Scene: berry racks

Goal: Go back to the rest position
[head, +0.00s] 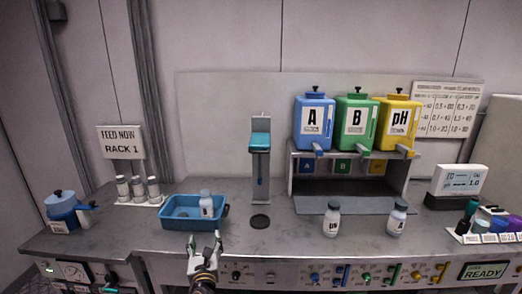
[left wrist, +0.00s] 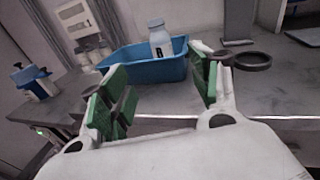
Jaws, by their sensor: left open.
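My left gripper (head: 204,244) is in front of the blue tray, near the bench's front edge. In the left wrist view its green-padded fingers (left wrist: 158,92) are apart with nothing between them. The blue tray (head: 176,223) stands on the bench, and a white bottle (head: 206,204) with a label stands upright in it. The tray (left wrist: 140,73) and the bottle (left wrist: 159,40) also show beyond the fingers in the left wrist view. My right gripper is in neither view.
Two bottles, one on the left (head: 331,220) and one on the right (head: 396,218), stand before a rack with blue (head: 313,119), green (head: 355,122) and yellow (head: 396,124) containers. Several small bottles stand at the RACK 1 sign (head: 122,143). A dispenser stand (head: 260,160) rises right of the tray.

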